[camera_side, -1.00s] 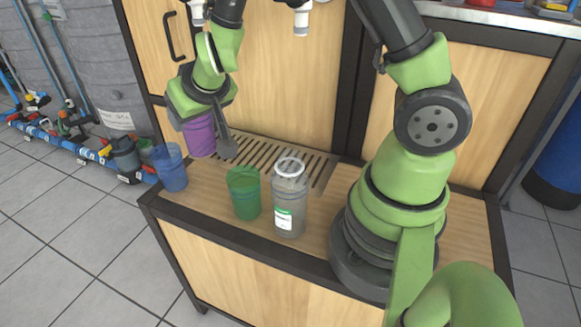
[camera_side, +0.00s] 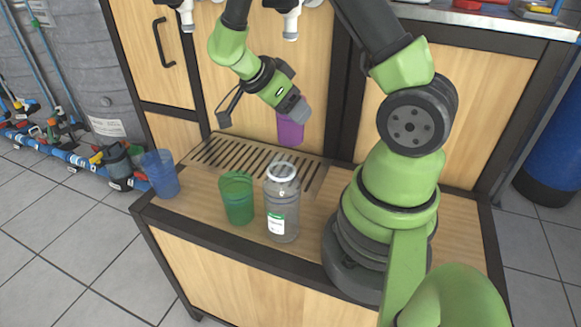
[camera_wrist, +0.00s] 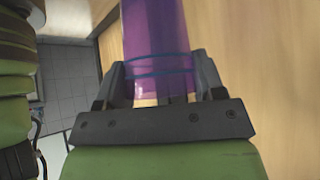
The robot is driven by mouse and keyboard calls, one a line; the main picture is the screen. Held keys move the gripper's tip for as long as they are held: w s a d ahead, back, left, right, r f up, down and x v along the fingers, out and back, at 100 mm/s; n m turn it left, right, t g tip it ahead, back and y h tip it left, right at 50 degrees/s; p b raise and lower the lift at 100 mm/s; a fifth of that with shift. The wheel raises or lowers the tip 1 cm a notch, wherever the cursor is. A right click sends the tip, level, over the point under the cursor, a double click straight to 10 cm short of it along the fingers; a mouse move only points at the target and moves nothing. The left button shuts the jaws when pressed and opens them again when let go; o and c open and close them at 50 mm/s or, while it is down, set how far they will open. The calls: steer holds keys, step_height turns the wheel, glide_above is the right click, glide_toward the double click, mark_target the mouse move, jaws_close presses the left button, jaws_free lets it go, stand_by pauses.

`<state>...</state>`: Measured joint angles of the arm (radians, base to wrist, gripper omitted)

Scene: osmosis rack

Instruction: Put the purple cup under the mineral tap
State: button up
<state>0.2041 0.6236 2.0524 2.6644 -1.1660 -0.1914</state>
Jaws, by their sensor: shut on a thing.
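The purple cup (camera_side: 290,131) is in my gripper (camera_side: 298,110), held above the right part of the slatted drain grate, near the wooden back panel. In the wrist view the purple cup (camera_wrist: 155,45) stands between the two fingers of my gripper (camera_wrist: 163,80), which are closed on it. In the side view two taps hang at the top edge, a left one (camera_side: 187,18) and a right one (camera_side: 290,25). The cup is below the right tap and well apart from it. I cannot read which tap is the mineral one.
A door handle (camera_side: 163,44) is at the upper left.

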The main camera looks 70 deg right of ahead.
mark_target(282, 140)
step_height(282, 140, down, 9)
steer(key=shift+f, duration=0.15)
steer(key=shift+f, duration=0.1)
stand_by(0.3)
steer(key=o, duration=0.9)
